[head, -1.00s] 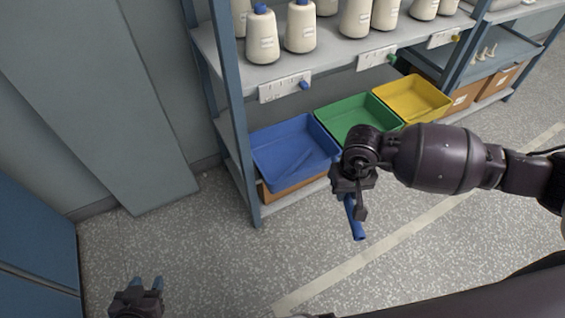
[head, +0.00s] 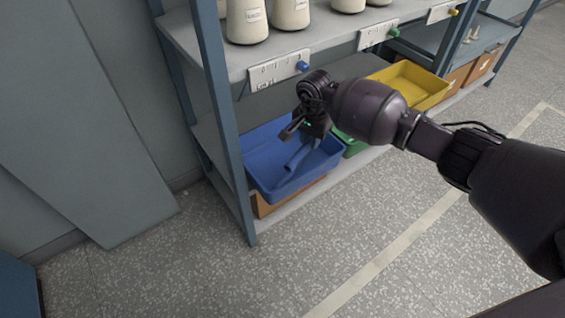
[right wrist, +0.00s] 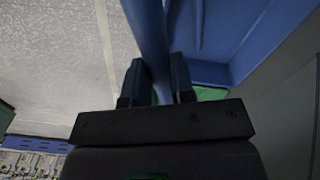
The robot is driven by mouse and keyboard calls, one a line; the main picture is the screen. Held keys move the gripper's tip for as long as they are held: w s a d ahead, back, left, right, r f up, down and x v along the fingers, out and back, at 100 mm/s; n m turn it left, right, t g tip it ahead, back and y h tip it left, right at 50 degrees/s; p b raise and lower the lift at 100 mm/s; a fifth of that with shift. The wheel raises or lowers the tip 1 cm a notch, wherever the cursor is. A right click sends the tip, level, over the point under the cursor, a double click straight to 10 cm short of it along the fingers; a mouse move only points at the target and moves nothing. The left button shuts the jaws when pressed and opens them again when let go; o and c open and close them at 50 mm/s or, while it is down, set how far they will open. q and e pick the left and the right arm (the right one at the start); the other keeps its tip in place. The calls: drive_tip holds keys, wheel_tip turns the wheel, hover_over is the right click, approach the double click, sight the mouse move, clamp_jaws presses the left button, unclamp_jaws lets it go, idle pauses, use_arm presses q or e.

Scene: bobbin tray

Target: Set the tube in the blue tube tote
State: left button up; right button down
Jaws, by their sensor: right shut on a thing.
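The blue tube tote (head: 262,185) stands on the lower shelf, at its left end. My right gripper (head: 303,133) is over the tote's back right part. It is shut on a blue tube (right wrist: 150,38), which shows between the two fingers (right wrist: 158,82) in the right wrist view. In the head view a blue tube shape (head: 298,158) slants down from below the gripper over the tote's inside. Blue on blue, I cannot tell whether it touches the tote floor. A thin tube-like shape (right wrist: 198,24) also shows inside the tote in the wrist view. My left gripper is out of view.
A green tote (head: 351,147), partly hidden by my right arm, and a yellow tote (head: 418,86) stand to the right. The blue shelf post (head: 222,120) rises at the left of the blue tote. The upper shelf (head: 275,62) carries several cream bobbins (head: 247,20).

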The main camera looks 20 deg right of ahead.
drive_tip(key=w+f+m+b, duration=0.4)
drive_tip(key=w+f, duration=0.1)
drive_tip(key=f, duration=0.5)
drive_tip(key=b, duration=0.3)
approach(302, 169)
drive_tip(key=s, duration=0.2)
drive_tip(key=s+a, duration=0.1)
drive_tip(key=shift+s+a+f, duration=0.2)
drive_tip(key=shift+s+f, duration=0.05)
drive_tip(key=shift+s, duration=0.1)
drive_tip(key=shift+f, duration=0.25)
wheel_tip(302, 169, down, 2)
drive_tip(key=shift+s+f, duration=0.1)
drive_tip(key=shift+f, duration=0.15)
drive_tip(key=shift+f+b, duration=0.4)
drive_tip(key=shift+r, duration=0.25)
drive_tip(key=shift+f, duration=0.4)
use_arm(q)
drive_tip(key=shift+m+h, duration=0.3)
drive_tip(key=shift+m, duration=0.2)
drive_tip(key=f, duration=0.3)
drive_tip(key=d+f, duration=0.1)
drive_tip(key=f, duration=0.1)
use_arm(e)
drive_tip(key=c, duration=1)
unclamp_jaws()
drive_tip(key=shift+o, duration=0.2)
drive_tip(key=shift+r, duration=0.1)
